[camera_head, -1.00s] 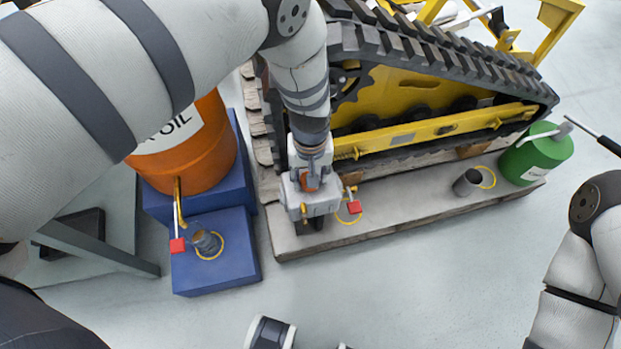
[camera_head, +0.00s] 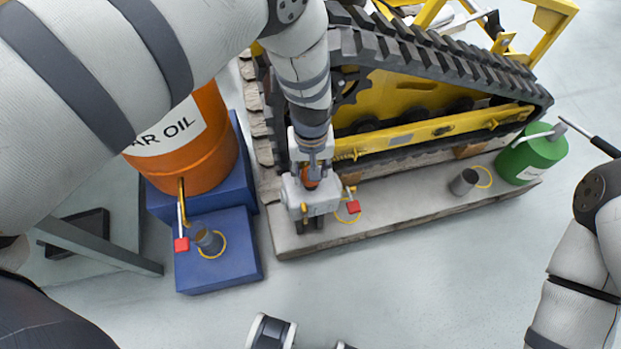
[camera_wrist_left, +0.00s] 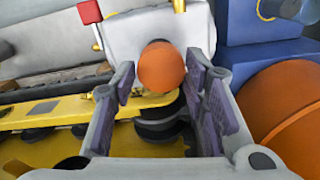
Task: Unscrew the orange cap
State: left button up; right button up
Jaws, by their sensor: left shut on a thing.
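The orange cap (camera_wrist_left: 161,68) is a rounded dome between my left gripper's fingers in the left wrist view. My left gripper (camera_wrist_left: 160,84) has purple-grey pads, one on each side of the cap, and is shut on it. In the head view, my left gripper (camera_head: 312,222) points down over the near left part of the pale plank (camera_head: 400,213), in front of the tracked carrier (camera_head: 430,90).
An orange oil drum (camera_head: 200,165) stands on a blue block (camera_head: 228,275) at the left, with a dark cup (camera_head: 208,240) below it. A red valve handle (camera_head: 353,207) is right beside my gripper. A dark cup (camera_head: 464,182) and green can (camera_head: 530,157) are further right.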

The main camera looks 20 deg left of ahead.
pick_arm(q)
jog(key=shift+r+p, duration=1.05)
jog(key=shift+r, duration=0.8)
jog(key=shift+f, duration=0.15)
pick_arm(e)
jog(key=shift+v, duration=1.15)
pick_arm(q)
jog(key=shift+o, duration=1.3)
jog(key=shift+c, duration=1.2)
pick_arm(e)
jog(key=shift+w, duration=0.1)
